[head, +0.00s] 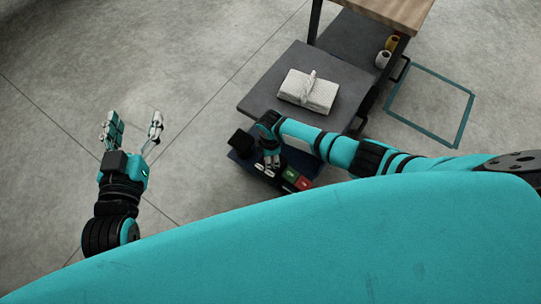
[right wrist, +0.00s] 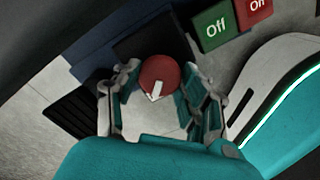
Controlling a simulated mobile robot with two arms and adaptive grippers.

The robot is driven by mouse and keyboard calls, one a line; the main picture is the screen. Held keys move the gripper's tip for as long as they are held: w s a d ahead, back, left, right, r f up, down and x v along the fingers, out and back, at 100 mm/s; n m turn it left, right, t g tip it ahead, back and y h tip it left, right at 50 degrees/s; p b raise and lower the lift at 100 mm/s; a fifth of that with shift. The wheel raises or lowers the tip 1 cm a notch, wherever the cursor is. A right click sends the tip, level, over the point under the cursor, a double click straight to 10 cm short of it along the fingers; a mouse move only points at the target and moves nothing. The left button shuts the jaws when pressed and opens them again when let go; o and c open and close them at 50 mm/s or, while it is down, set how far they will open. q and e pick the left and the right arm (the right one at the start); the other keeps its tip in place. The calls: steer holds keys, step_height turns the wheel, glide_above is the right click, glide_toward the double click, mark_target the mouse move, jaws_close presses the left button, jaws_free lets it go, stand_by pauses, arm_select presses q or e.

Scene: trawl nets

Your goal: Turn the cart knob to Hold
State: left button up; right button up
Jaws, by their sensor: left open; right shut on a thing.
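The red round knob (right wrist: 160,73) with a white pointer mark shows in the right wrist view, on the dark blue panel of the cart (head: 309,78). The pointer aims downward, slightly left, in that view. My right gripper (head: 271,163) is over the panel, and its fingers (right wrist: 161,82) are on both sides of the knob, shut on it. No Hold label is readable; the fingers cover part of the panel around the knob. My left gripper (head: 134,128) is open and empty over the floor at the left of the head view.
A green Off block (right wrist: 215,27) and a red On block (right wrist: 255,10) sit beside the knob. A folded white net (head: 308,91) lies on the cart's grey top. A wooden table (head: 400,12) stands behind, with yellow and white spools below. The floor at left is clear.

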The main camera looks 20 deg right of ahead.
steer(key=o, duration=1.2)
step_height(320, 180, up, 12)
stand_by(0.4)
